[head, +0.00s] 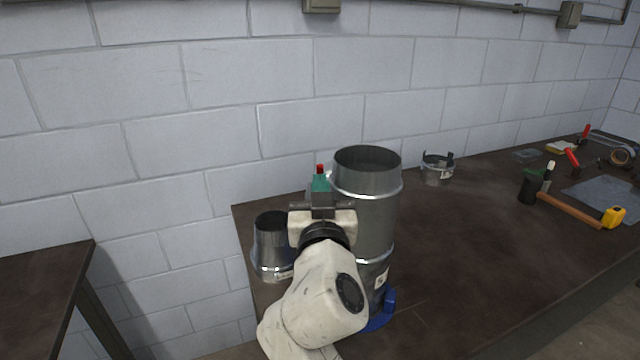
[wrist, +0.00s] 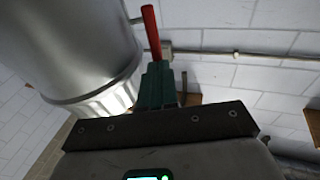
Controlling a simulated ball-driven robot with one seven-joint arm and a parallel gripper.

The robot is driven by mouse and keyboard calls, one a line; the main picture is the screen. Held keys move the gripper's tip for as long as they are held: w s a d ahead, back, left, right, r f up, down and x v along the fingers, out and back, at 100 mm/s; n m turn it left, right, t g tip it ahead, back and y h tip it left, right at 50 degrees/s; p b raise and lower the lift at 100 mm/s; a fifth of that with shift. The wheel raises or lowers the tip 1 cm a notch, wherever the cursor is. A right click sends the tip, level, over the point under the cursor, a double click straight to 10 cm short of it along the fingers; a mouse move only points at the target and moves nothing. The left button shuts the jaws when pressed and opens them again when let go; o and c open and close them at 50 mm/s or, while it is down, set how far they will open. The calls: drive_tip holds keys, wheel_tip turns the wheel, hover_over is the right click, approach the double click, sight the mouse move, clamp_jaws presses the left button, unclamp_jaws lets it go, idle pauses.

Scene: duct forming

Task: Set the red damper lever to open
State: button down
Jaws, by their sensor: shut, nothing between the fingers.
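The damper duct (head: 375,225) is a tall grey metal cylinder standing on the brown bench; its wall also fills the upper left of the wrist view (wrist: 70,40). The red damper lever (wrist: 151,32) stands out beside the duct wall on a thin rod, close to upright and slightly tilted in the wrist view. Its red tip shows just above my fingers in the head view (head: 320,168). My gripper (head: 320,182) has teal fingers, shut and empty, beside the duct's left side. In the wrist view the fingertips (wrist: 156,68) overlap the lever's lower end; I cannot tell whether they touch.
A short metal reducer (head: 270,250) stands left of the duct, close to my arm. A blue clamp-like piece (head: 382,312) is at the duct's base. A metal collar (head: 437,170) lies behind right. The bench middle is clear.

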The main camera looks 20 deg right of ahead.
idle(0.3)
drive_tip(key=w+g+p, duration=0.1)
drive_tip(key=p, duration=0.1)
drive_tip(key=g+p, duration=0.1)
drive_tip(key=p, duration=0.2)
drive_tip(key=shift+w+d+r+y, duration=0.3)
drive_tip(key=shift+w+r+y, duration=0.05)
drive_tip(key=shift+r+y, duration=0.05)
drive_tip(key=shift+f, duration=0.1)
